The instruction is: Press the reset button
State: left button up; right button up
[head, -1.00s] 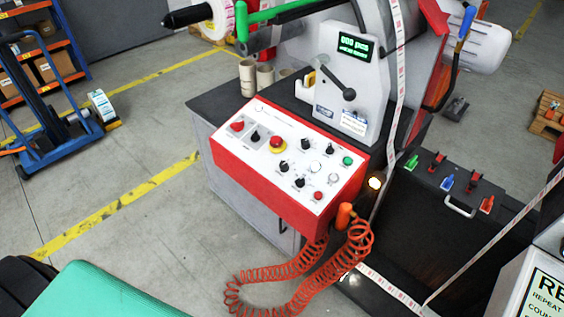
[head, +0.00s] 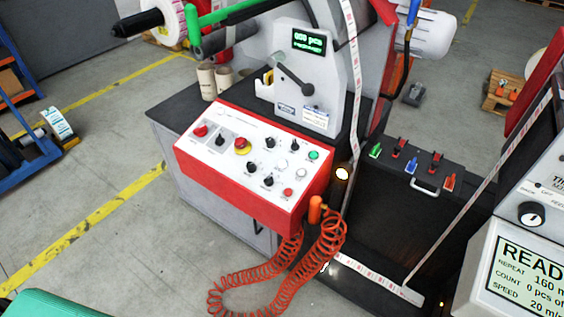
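The red control box (head: 236,192) has a white sloped top panel with several buttons and knobs. The labels are too small to read, so I cannot tell which button is the reset. Neither of my grippers shows in the head view.
A coiled orange hose (head: 270,285) hangs in front of the box. At the right a white panel has a black knob (head: 531,214) and a "READY" screen (head: 535,275). A label strip (head: 459,214) runs down beside it. Grey floor (head: 110,255) is open at the left.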

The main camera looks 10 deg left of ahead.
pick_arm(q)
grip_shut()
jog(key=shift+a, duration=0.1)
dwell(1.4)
